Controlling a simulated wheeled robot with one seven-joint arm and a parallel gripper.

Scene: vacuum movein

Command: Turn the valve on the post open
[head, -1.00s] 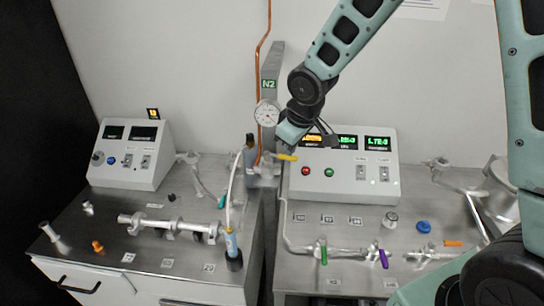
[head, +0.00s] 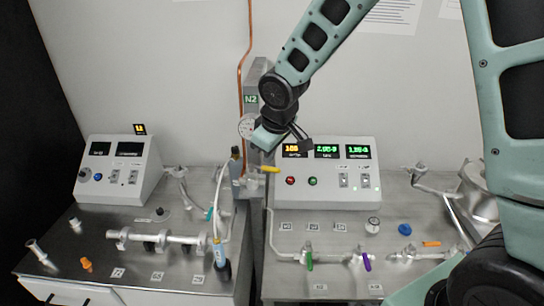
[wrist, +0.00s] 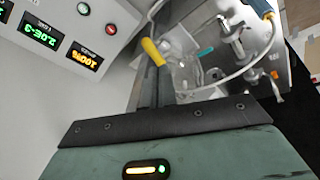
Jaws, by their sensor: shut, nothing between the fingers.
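The valve on the post shows a yellow handle (head: 270,169) pointing to the right, low on the grey post (head: 252,84) with the green N2 label. The handle also shows in the wrist view (wrist: 153,52). My gripper (wrist: 157,68) is shut and empty, its dark fingers ending close to the yellow handle. I cannot tell whether they touch it. In the head view the teal gripper body is just above the handle, and the fingertips are hard to make out. A round gauge (head: 246,127) on the post is partly hidden by my gripper.
A control box with lit readouts (head: 327,185) stands right of the post, and another box (head: 118,168) stands at left. A copper pipe (head: 243,80) runs up the wall. A white hose (head: 228,192) and a blue-tipped tool (head: 221,253) are left of the post.

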